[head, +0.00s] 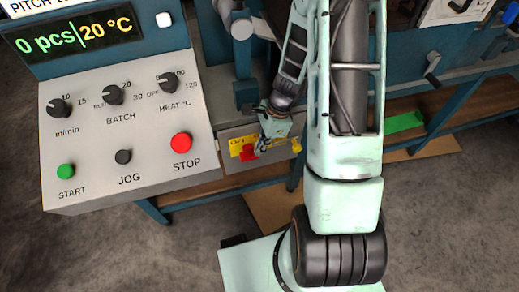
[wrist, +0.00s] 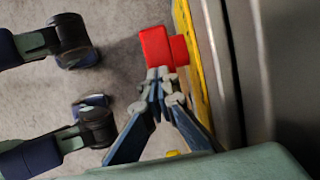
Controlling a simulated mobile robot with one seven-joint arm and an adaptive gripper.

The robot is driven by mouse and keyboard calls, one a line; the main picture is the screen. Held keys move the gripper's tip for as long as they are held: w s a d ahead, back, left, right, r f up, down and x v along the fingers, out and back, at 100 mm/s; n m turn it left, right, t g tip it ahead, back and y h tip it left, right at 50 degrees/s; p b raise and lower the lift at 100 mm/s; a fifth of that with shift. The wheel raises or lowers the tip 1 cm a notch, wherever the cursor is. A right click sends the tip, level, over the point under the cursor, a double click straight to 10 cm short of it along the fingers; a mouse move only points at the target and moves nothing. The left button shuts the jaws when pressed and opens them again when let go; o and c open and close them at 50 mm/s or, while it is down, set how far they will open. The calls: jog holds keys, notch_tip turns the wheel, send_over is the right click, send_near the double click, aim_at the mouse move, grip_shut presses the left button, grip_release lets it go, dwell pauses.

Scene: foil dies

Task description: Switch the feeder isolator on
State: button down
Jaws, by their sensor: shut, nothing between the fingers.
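The feeder isolator has a red handle (head: 249,153) on a yellow plate (head: 236,146), on the front of a grey box below the machine bench. In the wrist view the red handle (wrist: 156,47) sticks out from the yellow plate (wrist: 188,40). My gripper (head: 263,148) is shut and empty, with its fingertips together. In the wrist view my gripper (wrist: 160,78) is right at the near edge of the red handle; I cannot tell whether it touches. The handle's marked position is too small to read.
A control panel (head: 130,165) with knobs and START, JOG and STOP buttons stands at the left. A small yellow part (head: 296,145) is right of the isolator. A hand crank (head: 432,75) is on the machine at the right. Grey floor lies in front.

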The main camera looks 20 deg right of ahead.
jog(key=shift+d+f+y+b, duration=0.2)
jog(key=shift+f+y+b, duration=0.1)
jog(key=shift+y+b, duration=0.45)
jog(key=shift+d+f+b, duration=0.4)
jog(key=shift+f+b, duration=0.2)
jog(key=shift+f, duration=0.15)
dwell(1.8)
jog(key=shift+r, duration=0.1)
jog(key=d+r+p, duration=0.4)
jog(key=d+r, duration=0.5)
jog(key=r, duration=0.1)
jog(key=shift+r+p, duration=0.3)
jog(key=shift+r, duration=0.05)
dwell(0.4)
